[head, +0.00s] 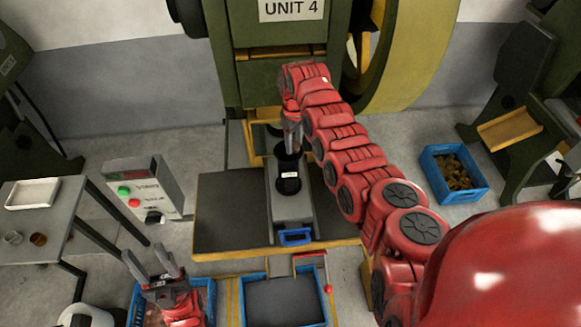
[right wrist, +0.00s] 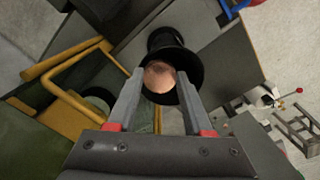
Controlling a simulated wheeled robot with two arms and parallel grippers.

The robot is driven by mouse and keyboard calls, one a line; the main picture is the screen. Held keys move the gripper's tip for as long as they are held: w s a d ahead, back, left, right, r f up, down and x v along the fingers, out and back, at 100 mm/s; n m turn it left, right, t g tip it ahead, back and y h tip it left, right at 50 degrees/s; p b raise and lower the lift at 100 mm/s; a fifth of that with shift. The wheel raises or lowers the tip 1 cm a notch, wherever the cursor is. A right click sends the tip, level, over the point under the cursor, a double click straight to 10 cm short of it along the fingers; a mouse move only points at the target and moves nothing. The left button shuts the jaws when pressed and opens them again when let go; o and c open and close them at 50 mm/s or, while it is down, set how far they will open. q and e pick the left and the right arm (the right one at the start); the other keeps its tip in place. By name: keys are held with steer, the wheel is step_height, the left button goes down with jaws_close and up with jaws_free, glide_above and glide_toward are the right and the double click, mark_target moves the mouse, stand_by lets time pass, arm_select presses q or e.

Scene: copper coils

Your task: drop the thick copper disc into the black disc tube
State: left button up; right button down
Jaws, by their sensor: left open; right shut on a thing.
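The black disc tube (head: 288,181) stands upright on a grey plate on the press table, with a small white label on its side. My right gripper (head: 291,140) points down at the tube's top. In the right wrist view, the copper disc (right wrist: 159,77) is between the tips of my right gripper, which is shut on it. The disc appears in front of the wide black mouth of the tube (right wrist: 190,62); whether it is inside the rim I cannot tell. In the head view the disc is hidden. My left gripper (head: 150,268) is open and empty at the lower left.
The green press stands behind the tube. A control box (head: 144,189) with buttons is to the left. A side table (head: 50,218) holds a white tray (head: 33,193) and small cups. A blue crate (head: 432,182) of copper-coloured pieces stands right. Blue bins lie in front. The press table's left part is clear.

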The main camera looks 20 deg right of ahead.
steer(key=shift+c, duration=1.1)
jaws_free()
step_height(320, 180, up, 18)
steer(key=b, duration=0.5)
steer(key=shift+f+b, duration=0.25)
steer(key=shift+b, duration=0.05)
